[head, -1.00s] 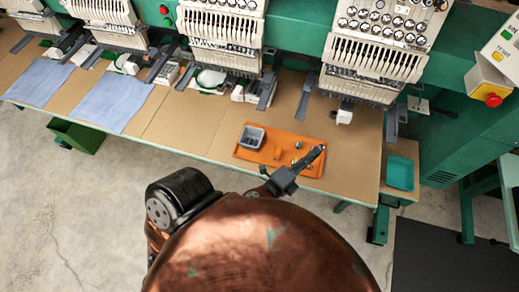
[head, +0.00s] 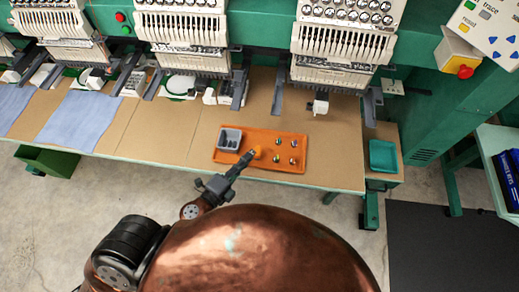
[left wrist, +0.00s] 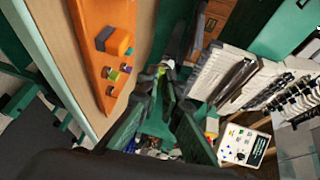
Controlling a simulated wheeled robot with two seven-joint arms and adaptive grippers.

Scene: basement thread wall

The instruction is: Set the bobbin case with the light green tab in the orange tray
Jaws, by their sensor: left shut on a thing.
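My left gripper (head: 252,156) is over the front edge of the orange tray (head: 262,169), beside a small orange block (head: 257,151). In the left wrist view the gripper (left wrist: 162,80) is shut on a small silvery thing with a light green patch, which looks like the bobbin case with the light green tab (left wrist: 164,67). The head view does not show it clearly. Several small bobbin cases (head: 293,143) stand in the right part of the tray. In the left wrist view, cases with green (left wrist: 125,69), purple and orange tabs show there. My right gripper is not in view.
A grey bin (head: 229,139) with dark contents sits at the tray's left end. A teal tray (head: 383,156) lies to the right. Embroidery machine heads (head: 335,55) overhang the back of the table.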

